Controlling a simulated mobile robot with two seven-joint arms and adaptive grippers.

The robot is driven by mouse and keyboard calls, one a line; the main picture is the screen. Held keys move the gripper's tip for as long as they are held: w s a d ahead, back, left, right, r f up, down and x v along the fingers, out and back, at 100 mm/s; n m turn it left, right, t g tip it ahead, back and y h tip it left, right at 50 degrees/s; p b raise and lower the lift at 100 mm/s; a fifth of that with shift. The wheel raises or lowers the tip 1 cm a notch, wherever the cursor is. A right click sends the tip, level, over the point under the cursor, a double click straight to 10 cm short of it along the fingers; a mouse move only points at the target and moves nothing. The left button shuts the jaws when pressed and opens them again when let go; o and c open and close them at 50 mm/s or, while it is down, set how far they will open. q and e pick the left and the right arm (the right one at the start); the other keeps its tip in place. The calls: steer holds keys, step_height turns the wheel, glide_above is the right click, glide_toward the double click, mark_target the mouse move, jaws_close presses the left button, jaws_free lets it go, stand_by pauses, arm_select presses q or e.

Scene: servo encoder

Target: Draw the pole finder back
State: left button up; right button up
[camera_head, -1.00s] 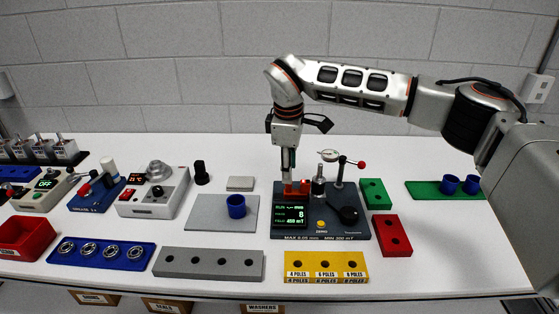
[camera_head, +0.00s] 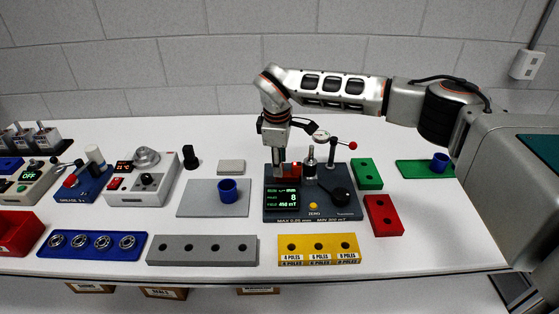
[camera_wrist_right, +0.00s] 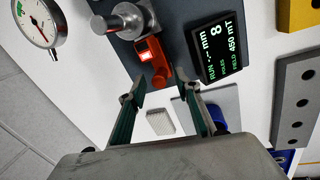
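The dark tester (camera_head: 313,213) stands at the middle right of the table. Its lit green display (camera_head: 282,197) reads 8 poles and 450 mT, more clearly in the right wrist view (camera_wrist_right: 218,46). A red block with a small lit window, apparently the pole finder (camera_head: 291,169), sits behind the display beside a metal spindle (camera_head: 310,161). In the right wrist view the red block (camera_wrist_right: 158,66) lies just beyond and between my fingertips. My right gripper (camera_head: 277,160) points down at its left; its two fingers (camera_wrist_right: 162,88) are apart and empty. My left gripper is not in view.
A dial gauge (camera_head: 321,135) and a red-knobbed lever (camera_head: 352,146) stand behind the tester. A grey pad (camera_head: 195,205) with a blue cup (camera_head: 228,190) lies left. Yellow (camera_head: 290,256), red (camera_head: 384,215) and green (camera_head: 366,174) blocks sit around the tester.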

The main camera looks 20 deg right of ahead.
jaws_close()
steer(key=shift+w+a+b, duration=0.3)
steer(key=shift+a+b, duration=0.15)
steer(key=shift+a, duration=0.45)
steer(key=shift+w+a+b, duration=0.25)
steer(key=shift+a+b, duration=0.15)
steer(key=shift+a, duration=0.5)
steer(key=shift+s+r, duration=0.1)
steer(key=shift+c, duration=0.3)
jaws_free()
steer(key=shift+o, duration=0.3)
steer(key=shift+a, duration=0.1)
